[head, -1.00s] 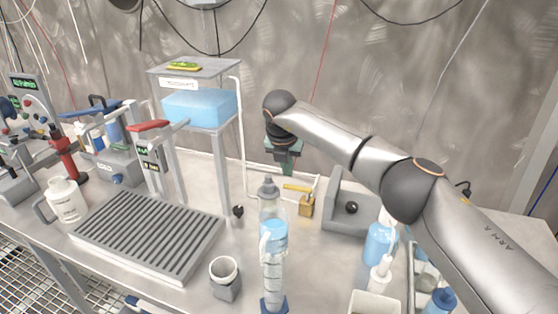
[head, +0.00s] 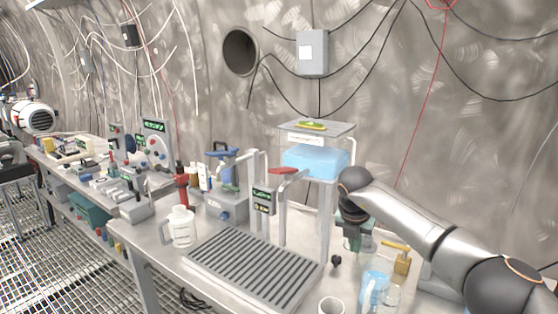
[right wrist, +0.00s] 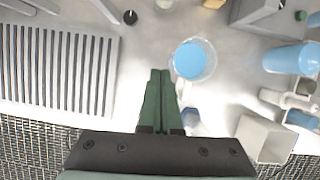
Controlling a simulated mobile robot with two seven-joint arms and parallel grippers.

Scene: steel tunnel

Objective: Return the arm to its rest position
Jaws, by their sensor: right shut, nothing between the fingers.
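My right arm comes in from the right in the head view. Its gripper (head: 358,238) points down over the bench, in front of the right post of the stand that holds a tank of blue liquid (head: 315,160). In the right wrist view the two green fingers (right wrist: 160,76) are together with nothing between them. They are beside a clear round vessel of blue liquid (right wrist: 193,60), seen from above. My left gripper is in neither view.
A ribbed grey tray (head: 250,268) lies on the steel bench, with a white jug (head: 181,228) at its left. A brass padlock (head: 402,262) is near the arm. The wrist view shows a white square container (right wrist: 265,138) and blue bottles (right wrist: 292,59) at right.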

